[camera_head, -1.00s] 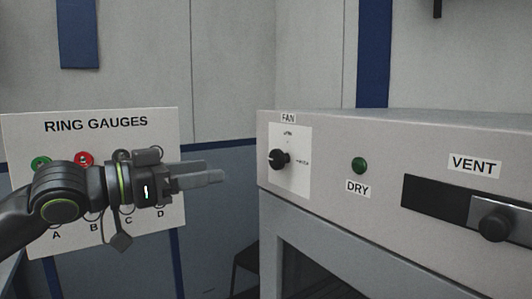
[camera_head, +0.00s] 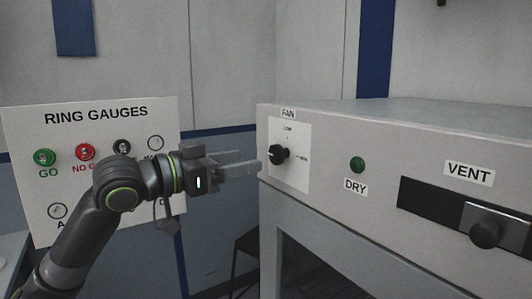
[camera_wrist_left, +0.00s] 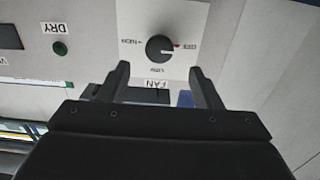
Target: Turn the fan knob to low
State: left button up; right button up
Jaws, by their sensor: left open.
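The black fan knob (camera_head: 279,154) sits on a white plate (camera_head: 303,178) under the FAN label, at the left end of the grey housing's front. LOW is marked above it and HIGH to its right. In the left wrist view, which is upside down, the knob (camera_wrist_left: 159,48) has a red mark beside it toward the OFF lettering. My left gripper (camera_head: 250,162) is open and empty, just left of and in front of the knob. In that wrist view its two fingers (camera_wrist_left: 159,70) are apart, with the knob beyond the gap, not between them. My right gripper is not in view.
On the housing are a green DRY button (camera_head: 357,165) and a VENT slider with a black knob (camera_head: 486,235). A RING GAUGES board (camera_head: 95,122) with hung gauges stands behind my left arm. A dark stool or frame (camera_head: 246,250) is below.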

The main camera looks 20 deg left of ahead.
aim_at(274, 155)
pick_arm(q)
jog(key=shift+p+x, duration=0.85)
jog(key=shift+x, duration=2.4)
jog(key=shift+c, duration=0.3)
jog(key=c, duration=0.9)
